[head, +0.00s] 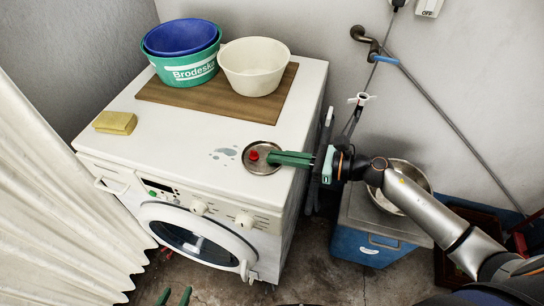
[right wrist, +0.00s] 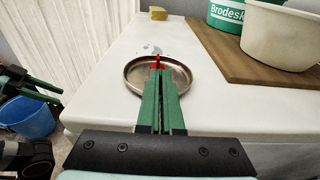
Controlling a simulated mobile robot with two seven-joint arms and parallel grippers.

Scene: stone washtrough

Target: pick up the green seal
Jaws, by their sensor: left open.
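I see no green seal in either view. A small red piece (head: 254,155) is at the round metal dish (head: 250,166) on top of the white washing machine. It also shows in the right wrist view (right wrist: 158,61), just beyond my fingertips. My right gripper (head: 270,157) reaches over the dish from the right, its green fingers close together and pointing at the red piece. Whether they touch or grip it I cannot tell. My left gripper (head: 175,296) is open and empty, low at the bottom edge, in front of the machine.
A yellow sponge (head: 115,123) lies at the machine's left edge. A wooden board (head: 200,104) at the back bears a green tub (head: 187,72), a blue bowl (head: 180,36) and a white bowl (head: 254,66). Small wet patches lie left of the dish. A blue cooler (head: 360,243) stands to the right.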

